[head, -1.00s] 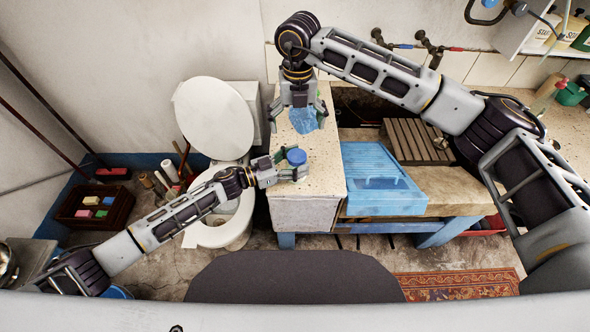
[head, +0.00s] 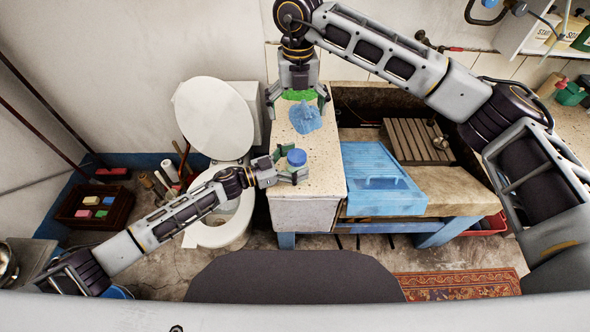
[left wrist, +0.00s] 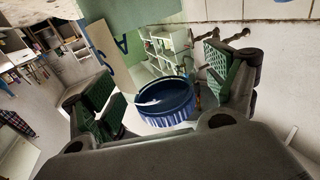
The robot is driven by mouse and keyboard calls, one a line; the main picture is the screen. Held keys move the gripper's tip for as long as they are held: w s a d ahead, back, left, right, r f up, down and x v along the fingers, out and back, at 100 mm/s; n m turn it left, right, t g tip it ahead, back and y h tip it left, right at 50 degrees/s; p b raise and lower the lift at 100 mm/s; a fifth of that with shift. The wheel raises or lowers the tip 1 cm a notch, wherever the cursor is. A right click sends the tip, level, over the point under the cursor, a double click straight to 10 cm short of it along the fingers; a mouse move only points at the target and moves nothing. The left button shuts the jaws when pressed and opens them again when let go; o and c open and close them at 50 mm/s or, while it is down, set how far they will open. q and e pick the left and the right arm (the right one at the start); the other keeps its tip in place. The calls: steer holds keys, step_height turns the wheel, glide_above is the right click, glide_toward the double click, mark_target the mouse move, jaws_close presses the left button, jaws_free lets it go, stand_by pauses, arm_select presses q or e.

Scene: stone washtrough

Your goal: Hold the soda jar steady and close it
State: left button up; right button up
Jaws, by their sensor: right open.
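The soda jar's round blue lid (head: 296,157) shows at the front of the speckled counter. Most of the jar's body is hidden.
A blue drainer tray (head: 378,178) is to the right, beside the trough with a slatted wooden board (head: 418,140). A toilet (head: 217,118) stands left of the counter.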

arm_select(q)
steer(key=shift+a, duration=0.1)
stand_by(0.3)
steer(key=v, duration=1.2)
stand_by(0.9)
